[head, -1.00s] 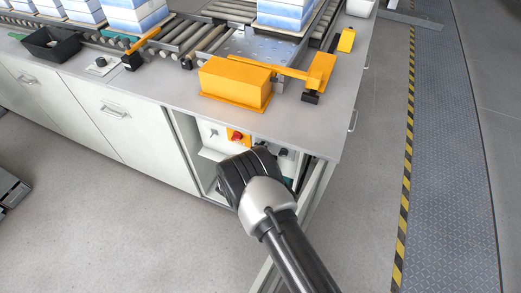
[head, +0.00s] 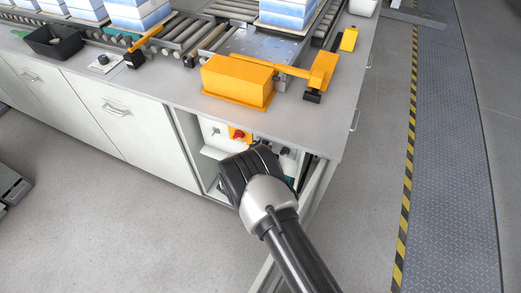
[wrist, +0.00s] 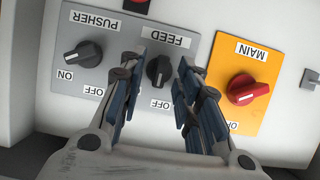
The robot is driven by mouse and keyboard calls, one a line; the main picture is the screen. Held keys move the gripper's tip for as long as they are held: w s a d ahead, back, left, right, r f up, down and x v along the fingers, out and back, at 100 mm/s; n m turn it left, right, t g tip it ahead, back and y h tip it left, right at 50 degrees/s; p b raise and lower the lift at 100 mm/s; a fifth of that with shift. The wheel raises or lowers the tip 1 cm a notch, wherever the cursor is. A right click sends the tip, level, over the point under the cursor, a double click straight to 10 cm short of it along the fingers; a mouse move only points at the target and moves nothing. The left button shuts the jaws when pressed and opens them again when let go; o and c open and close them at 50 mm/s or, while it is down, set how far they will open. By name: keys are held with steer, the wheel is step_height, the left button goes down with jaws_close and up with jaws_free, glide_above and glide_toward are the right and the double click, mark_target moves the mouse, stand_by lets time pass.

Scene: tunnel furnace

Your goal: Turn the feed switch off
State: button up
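The feed switch (wrist: 158,70) is a black knob on a grey plate under an upside-down FEED label (wrist: 167,39). Its grip appears to point down in the wrist view, roughly toward the OFF label (wrist: 160,103); its ON label does not show. My gripper (wrist: 160,72) is open, with one blue-padded finger on each side of the knob. I cannot tell whether the fingers touch it. In the head view my gripper (head: 252,168) is at the cabinet opening, and its hand hides the feed switch.
The black pusher switch (wrist: 84,54) is left of the feed switch in the wrist view. The red main switch (wrist: 247,90) on its yellow plate (wrist: 228,60) is close on the right. The worktop (head: 180,92) overhangs the panel. The floor (head: 130,220) in front is clear.

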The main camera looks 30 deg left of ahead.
steer(key=v, duration=1.2)
